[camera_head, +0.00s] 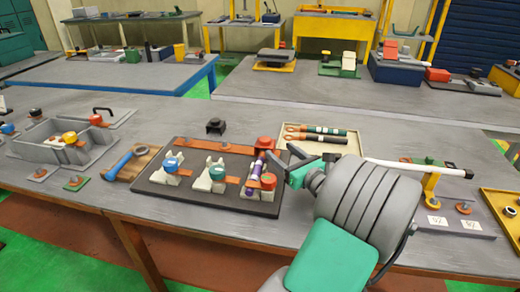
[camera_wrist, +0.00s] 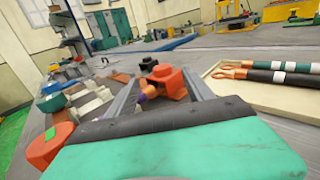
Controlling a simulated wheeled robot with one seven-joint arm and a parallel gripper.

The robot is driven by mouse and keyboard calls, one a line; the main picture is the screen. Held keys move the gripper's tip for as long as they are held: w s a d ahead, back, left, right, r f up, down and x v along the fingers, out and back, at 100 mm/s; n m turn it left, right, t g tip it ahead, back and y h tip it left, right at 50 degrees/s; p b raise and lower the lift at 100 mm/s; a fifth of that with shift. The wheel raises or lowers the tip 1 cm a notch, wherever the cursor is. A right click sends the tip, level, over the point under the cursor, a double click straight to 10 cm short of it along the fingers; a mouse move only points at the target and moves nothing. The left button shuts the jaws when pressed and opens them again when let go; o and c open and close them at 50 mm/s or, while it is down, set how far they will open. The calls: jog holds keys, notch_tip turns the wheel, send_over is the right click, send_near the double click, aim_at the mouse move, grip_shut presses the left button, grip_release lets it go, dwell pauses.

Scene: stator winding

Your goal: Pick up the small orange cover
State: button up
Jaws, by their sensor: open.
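A small orange-red cover (camera_head: 265,143) stands at the back right corner of the dark board (camera_head: 160,190). In the wrist view the orange cover (camera_wrist: 170,82) appears between my two fingers, with a purple piece just to its left. My gripper (camera_head: 284,163) is open, low over the board's right side and close to this cover. I cannot tell whether the fingers touch it. Another orange-red cap (camera_head: 268,181) sits on a white block at the board's front right. It shows at the lower left of the wrist view (camera_wrist: 48,146).
White blocks with blue and teal caps (camera_head: 217,172) stand on the board. A beige tray (camera_head: 345,147) with dark-handled tools lies behind and right of my gripper. A black bracket (camera_head: 215,126) stands behind the board. A blue-handled hammer (camera_head: 122,162) lies left.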

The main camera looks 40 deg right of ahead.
aim_at(268, 142)
jog(key=w, duration=0.5)
jog(key=w+d, duration=0.1)
jog(key=w, duration=0.1)
jog(key=shift+w+f, duration=0.25)
jog(key=shift+w, duration=0.1)
grip_shut()
